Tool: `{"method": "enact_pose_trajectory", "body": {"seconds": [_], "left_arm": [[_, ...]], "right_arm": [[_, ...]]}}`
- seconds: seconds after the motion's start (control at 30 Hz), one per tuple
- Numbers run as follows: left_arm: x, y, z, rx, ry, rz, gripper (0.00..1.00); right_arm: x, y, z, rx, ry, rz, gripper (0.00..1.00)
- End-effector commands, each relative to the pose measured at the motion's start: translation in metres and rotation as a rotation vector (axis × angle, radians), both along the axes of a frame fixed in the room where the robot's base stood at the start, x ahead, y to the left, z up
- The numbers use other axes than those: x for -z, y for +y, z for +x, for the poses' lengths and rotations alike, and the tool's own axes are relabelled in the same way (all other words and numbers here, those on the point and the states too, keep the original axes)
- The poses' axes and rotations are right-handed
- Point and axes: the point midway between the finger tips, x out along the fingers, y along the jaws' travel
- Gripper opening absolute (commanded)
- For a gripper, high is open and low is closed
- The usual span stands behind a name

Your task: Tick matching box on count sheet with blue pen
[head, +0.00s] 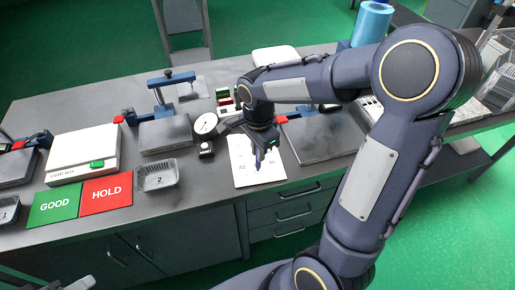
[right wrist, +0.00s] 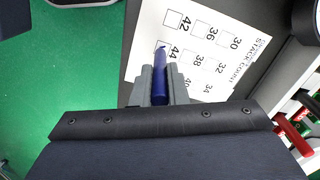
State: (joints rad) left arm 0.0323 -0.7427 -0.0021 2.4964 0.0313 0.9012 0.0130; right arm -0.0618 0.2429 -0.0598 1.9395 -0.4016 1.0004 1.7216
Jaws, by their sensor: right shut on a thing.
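The white count sheet (head: 246,178) lies on the grey workbench near its front edge. In the right wrist view the count sheet (right wrist: 152,62) shows the printed words "STACK COUNT" and boxes with even numbers from 30 to 44. My right gripper (head: 262,150) is over the sheet and shut on the blue pen (head: 257,159). In the right wrist view the blue pen (right wrist: 160,75) points at the box by 44, with a small dark blue mark at its tip. I cannot tell whether the tip touches the paper. My left gripper is not in view.
A foil tray labelled 2 (head: 156,176) stands left of the sheet, beside the red HOLD card (head: 106,190) and green GOOD card (head: 54,205). A dial gauge (head: 206,125) stands close to my right gripper. A white light box (head: 82,155) is farther left.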

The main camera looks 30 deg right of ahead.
Motion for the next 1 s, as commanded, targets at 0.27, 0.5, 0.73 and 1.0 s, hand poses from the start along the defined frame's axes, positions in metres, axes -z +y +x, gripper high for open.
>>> {"method": "enact_pose_trajectory", "body": {"seconds": [0.27, 0.5, 0.73, 1.0], "left_arm": [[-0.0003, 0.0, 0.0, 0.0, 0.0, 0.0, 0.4], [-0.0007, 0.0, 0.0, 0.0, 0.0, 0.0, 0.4], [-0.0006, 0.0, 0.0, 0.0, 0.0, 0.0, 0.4], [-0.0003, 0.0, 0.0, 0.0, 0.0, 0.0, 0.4]], "right_arm": [[-0.0002, -0.0012, 0.0005, 0.0, 0.001, 0.0, 0.0], [-0.0009, -0.0028, 0.0022, 0.0, 0.0, 0.0, 0.0], [-0.0007, -0.0039, 0.0031, 0.001, -0.001, 0.0, 0.0], [-0.0002, -0.0057, 0.0047, 0.0, -0.001, 0.0, 0.0]]}}
